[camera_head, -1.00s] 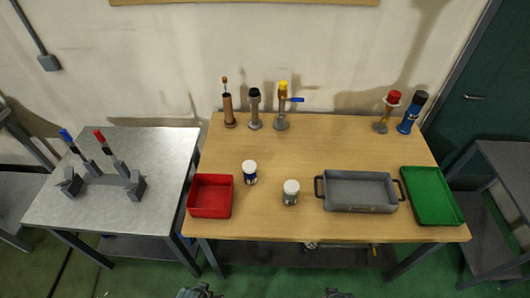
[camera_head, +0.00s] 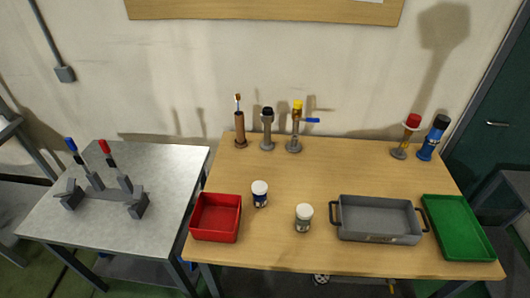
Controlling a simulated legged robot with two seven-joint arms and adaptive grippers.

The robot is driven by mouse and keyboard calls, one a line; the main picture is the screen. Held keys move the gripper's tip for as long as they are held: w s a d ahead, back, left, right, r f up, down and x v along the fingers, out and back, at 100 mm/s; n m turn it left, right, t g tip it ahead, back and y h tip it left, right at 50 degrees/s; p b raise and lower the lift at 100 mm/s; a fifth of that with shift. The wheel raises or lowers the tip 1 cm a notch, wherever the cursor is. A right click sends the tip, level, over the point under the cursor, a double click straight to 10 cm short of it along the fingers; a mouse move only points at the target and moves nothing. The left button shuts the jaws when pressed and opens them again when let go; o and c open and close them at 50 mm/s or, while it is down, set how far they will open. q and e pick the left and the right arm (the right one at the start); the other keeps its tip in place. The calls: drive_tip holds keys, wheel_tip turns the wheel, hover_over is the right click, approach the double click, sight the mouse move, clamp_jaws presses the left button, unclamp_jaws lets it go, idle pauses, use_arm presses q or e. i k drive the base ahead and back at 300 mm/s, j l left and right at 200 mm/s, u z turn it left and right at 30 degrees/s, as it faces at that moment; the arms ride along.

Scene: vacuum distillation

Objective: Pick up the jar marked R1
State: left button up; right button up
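Two white-lidded jars stand upright on the wooden table (camera_head: 300,255). One jar with a dark blue body (camera_head: 260,195) is just right of the red bin. The other jar with a greyish body (camera_head: 303,219) stands nearer the front edge, left of the grey tray. The markings on both are too small to read, so I cannot tell which is R1. Neither of my grippers is in view now.
A red bin (camera_head: 216,232), a grey handled tray (camera_head: 378,232) and a green tray (camera_head: 460,240) line the table's front. Several upright tools and fittings stand along the back. A metal side table (camera_head: 110,230) holds a grey rack (camera_head: 105,195). The table's middle is clear.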

sight(259, 201)
drive_tip(key=j+z, duration=0.15)
drive_tip(key=z, duration=0.3)
drive_tip(key=j+z, duration=0.2)
drive_tip(key=z, duration=0.25)
drive_tip(key=j+z, duration=0.2)
drive_tip(key=z, duration=0.25)
drive_tip(key=i, duration=0.05)
